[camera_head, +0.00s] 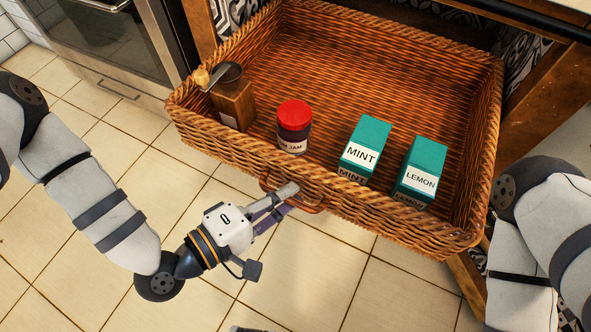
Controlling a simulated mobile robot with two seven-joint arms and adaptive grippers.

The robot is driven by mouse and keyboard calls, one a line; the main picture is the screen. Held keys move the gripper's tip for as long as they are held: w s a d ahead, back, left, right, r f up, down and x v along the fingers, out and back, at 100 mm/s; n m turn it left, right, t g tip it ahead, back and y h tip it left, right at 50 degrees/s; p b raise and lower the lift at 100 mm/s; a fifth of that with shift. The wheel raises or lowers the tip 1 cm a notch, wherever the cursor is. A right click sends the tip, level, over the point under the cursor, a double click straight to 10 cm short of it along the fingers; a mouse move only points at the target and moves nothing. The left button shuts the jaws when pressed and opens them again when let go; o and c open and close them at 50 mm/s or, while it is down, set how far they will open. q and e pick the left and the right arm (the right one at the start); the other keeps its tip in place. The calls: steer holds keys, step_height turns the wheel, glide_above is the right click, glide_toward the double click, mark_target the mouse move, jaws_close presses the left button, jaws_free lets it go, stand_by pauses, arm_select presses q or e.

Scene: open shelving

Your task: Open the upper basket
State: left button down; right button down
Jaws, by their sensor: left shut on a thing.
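The wicker basket (365,207) is pulled out from the wooden shelving, and its inside shows from above. A brown handle (312,209) sits at the middle of its front wall. My left gripper (290,193) is at this handle with its fingers shut on it; the fingers partly cover the handle. Inside the basket, near the front, stand a wooden grinder (233,100), a jam jar with a red lid (294,125), a teal mint box (364,146) and a teal lemon box (421,168).
An oven (105,45) with a metal handle stands at the upper left. The wooden shelf frame (545,85) is at the right of the basket. The tiled floor (330,285) in front of the basket is clear apart from my arms.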

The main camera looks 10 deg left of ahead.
arm_select(q)
steer(key=shift+s+a, duration=0.25)
steer(key=shift+s, duration=0.5)
steer(key=shift+s+a, duration=0.2)
steer(key=shift+s, duration=0.5)
steer(key=c, duration=1.9)
jaws_free()
steer(key=v, duration=1.2)
